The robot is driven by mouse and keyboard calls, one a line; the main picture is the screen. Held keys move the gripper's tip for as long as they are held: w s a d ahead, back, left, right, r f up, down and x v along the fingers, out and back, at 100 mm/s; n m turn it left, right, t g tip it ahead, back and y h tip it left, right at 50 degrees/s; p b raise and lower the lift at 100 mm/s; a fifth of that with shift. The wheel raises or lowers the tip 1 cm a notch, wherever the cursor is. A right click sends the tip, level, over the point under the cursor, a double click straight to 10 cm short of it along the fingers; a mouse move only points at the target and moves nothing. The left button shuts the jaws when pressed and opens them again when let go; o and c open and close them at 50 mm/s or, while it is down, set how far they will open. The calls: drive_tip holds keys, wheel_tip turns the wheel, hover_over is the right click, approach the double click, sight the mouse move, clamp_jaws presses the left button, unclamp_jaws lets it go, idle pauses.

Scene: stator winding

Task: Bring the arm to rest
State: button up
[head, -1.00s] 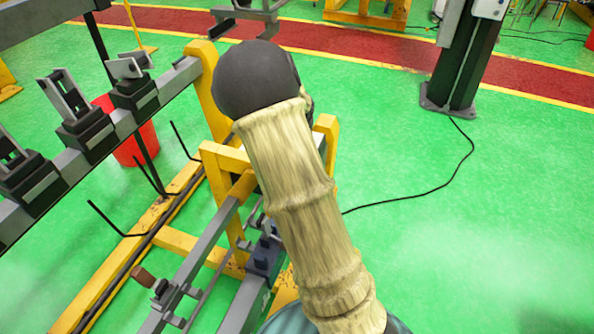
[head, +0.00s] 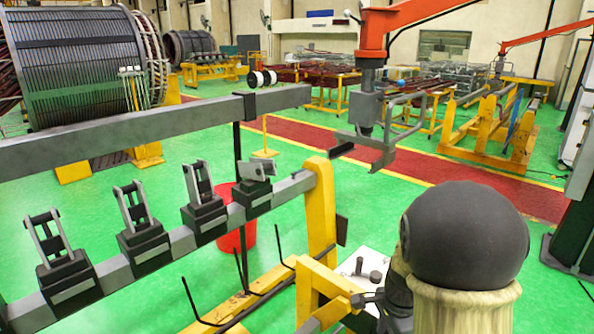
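My arm shows at the lower right of the head view, as a beige sleeve topped by a rounded dark joint. My gripper cannot be made out; the end of the arm is not seen. Dark parts show just left of the sleeve, beside the yellow frame (head: 318,285), and I cannot tell what they belong to.
A grey beam (head: 185,240) bearing several black clamps runs along the left, under a higher grey rail (head: 150,135). A red bucket (head: 236,215) stands behind it. A red crane (head: 385,30) holds a grey lifting fork (head: 385,140).

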drive_tip(key=s+a+r+n+t, duration=0.2)
drive_tip(key=s+a+n, duration=0.3)
drive_tip(key=s+n, duration=0.4)
drive_tip(key=r+n, duration=0.1)
drive_tip(key=n, duration=0.6)
drive_tip(key=shift+s+a, duration=0.2)
drive_tip(key=shift+w+d, duration=0.1)
